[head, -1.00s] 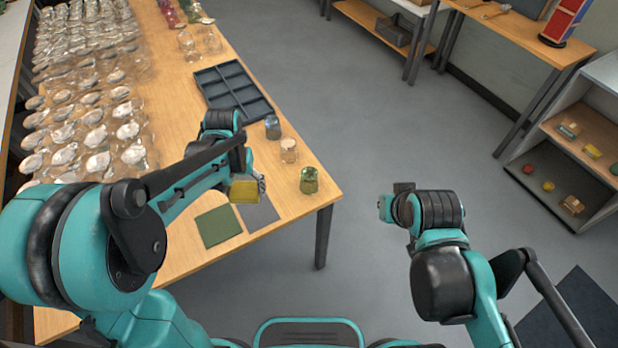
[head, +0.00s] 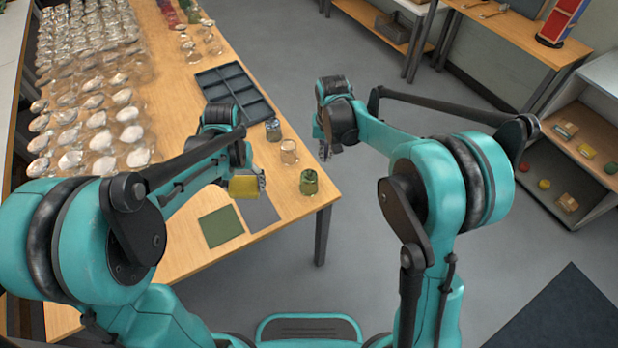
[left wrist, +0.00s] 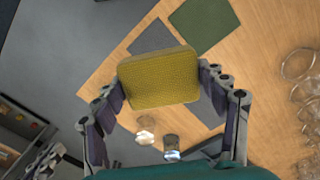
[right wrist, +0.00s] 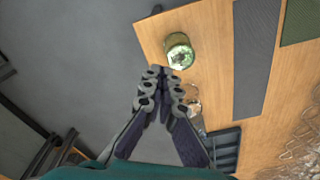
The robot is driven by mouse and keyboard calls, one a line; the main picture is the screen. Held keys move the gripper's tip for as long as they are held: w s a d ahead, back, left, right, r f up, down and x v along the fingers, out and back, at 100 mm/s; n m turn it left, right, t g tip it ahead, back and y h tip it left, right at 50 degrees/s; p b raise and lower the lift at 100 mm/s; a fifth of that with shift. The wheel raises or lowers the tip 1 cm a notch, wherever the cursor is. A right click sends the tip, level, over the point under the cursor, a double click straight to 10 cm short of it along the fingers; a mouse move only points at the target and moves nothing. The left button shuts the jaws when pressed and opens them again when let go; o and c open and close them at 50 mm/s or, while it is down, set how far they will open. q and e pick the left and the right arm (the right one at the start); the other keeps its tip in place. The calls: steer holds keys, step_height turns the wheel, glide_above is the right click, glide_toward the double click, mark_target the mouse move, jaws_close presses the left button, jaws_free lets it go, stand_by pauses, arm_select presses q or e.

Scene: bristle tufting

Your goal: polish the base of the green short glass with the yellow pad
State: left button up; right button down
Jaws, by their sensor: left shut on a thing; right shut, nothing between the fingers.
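The green short glass (head: 309,182) stands near the right corner of the wooden table; it also shows in the right wrist view (right wrist: 179,50), beyond the fingertips. The yellow pad (head: 243,187) is held by my left gripper (left wrist: 158,82), shut on its two sides, above the grey mat. My right gripper (right wrist: 160,78) is shut and empty. In the head view its fingers (head: 325,150) are just off the table's right edge, behind and to the right of the green glass, apart from it.
A grey mat (head: 260,213) and a green mat (head: 221,226) lie at the table's front. A clear glass (head: 289,151) and a blue-grey glass (head: 273,129) stand behind the green glass. A dark divided tray (head: 262,108) lies behind them. Many clear glasses crowd the left.

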arm_select(q)
steer(key=shift+r, duration=0.3)
arm_select(e)
glide_above(316, 175)
steer(key=shift+g, duration=0.4)
step_height(316, 175, down, 4)
steer(key=shift+f, duration=0.1)
arm_select(q)
steer(key=shift+f+b, duration=1.3)
steer(key=shift+f, duration=0.2)
arm_select(e)
steer(key=shift+f, duration=2.45)
arm_select(q)
steer(key=shift+f+b, duration=0.55)
steer(key=shift+b, duration=0.05)
arm_select(e)
steer(key=shift+f, duration=0.7)
arm_select(q)
steer(key=shift+r+p, duration=1.85)
arm_select(e)
steer(key=shift+r, duration=3.05)
arm_select(q)
steer(key=shift+f, duration=0.1)
arm_select(e)
steer(key=shift+r, duration=0.1)
